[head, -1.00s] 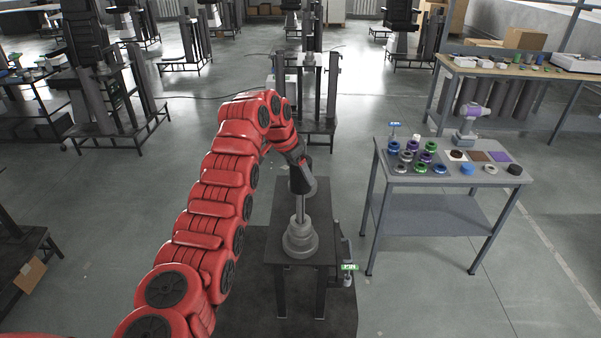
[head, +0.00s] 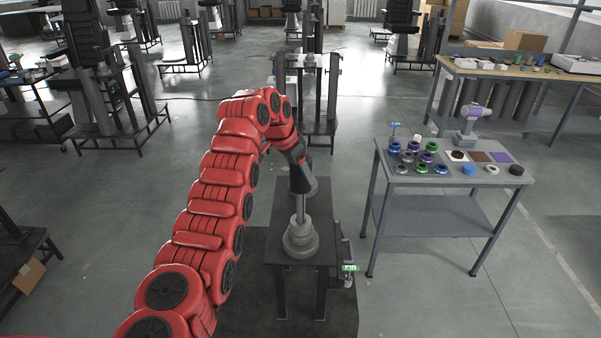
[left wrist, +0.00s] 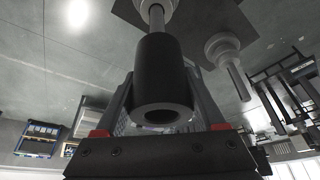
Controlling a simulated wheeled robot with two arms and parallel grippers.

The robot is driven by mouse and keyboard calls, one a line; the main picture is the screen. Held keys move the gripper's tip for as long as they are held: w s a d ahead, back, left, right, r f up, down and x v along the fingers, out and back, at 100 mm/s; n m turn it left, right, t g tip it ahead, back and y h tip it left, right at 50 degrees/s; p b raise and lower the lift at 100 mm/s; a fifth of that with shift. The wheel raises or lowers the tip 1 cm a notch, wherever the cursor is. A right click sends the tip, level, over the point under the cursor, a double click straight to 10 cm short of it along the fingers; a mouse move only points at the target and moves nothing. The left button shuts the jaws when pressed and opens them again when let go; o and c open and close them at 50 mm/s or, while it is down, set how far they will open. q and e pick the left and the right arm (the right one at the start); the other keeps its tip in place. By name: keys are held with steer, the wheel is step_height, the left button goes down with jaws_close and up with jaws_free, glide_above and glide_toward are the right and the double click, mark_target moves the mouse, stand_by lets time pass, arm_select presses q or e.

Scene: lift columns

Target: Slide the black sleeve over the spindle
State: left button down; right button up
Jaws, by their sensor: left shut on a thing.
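My left gripper (left wrist: 160,105) is shut on the black sleeve (left wrist: 165,75), a thick hollow cylinder between its fingers in the left wrist view. The sleeve's near end faces the camera and its bore looks empty. At its far end the grey spindle (left wrist: 157,17) lines up with it; I cannot tell whether its tip is inside. In the head view the sleeve (head: 301,181) is dark and small, directly above the near spindle (head: 300,208), which stands upright on a stepped round base (head: 300,238). The spindle's top is hidden there. My right gripper is not in view.
A second grey post (left wrist: 235,75) on a round base stands beside the spindle, mostly hidden in the head view. Both rise from a dark stand (head: 325,215). A side table (head: 500,180) with coloured rings stands right.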

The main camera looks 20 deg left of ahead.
mark_target(300, 205)
arm_select(q)
steer(key=shift+f, duration=0.15)
stand_by(0.3)
steer(key=shift+f+b, duration=2.35)
steer(key=shift+f, duration=1.35)
steer(key=shift+f+b, duration=1.25)
steer(key=shift+f, duration=1.1)
jaws_free()
steer(key=b+v, duration=0.3)
steer(key=v, duration=1.4)
steer(key=shift+r, duration=0.25)
